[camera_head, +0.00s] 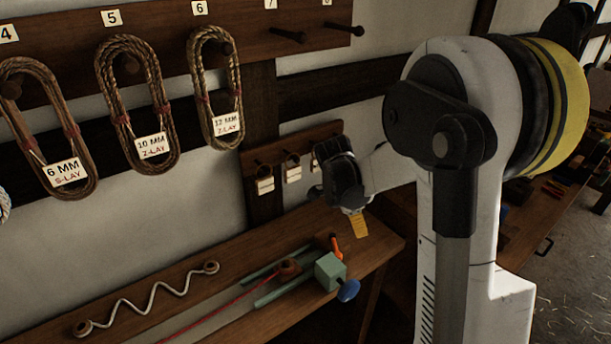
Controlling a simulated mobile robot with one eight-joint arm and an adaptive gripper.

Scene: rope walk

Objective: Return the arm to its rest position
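My arm, white with black joints and a yellow band, stands at the right of the head view. It reaches left over the bench. My gripper (350,205) is a dark shape at its end, above the bench's right end and in front of the small peg rail. A small yellow-orange piece (358,224) shows just below it. I cannot tell whether this is a fingertip or something held. The fingers are too small and dark to show whether they are open or shut.
Rope coils (136,100) hang on the numbered rail; pegs 7 and 8 are bare. Small tags (265,185) hang on the lower rail (296,146). The bench (370,250) holds a green vise-like tool (330,271), an orange-handled item (336,247) and a zigzag rod (150,297).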

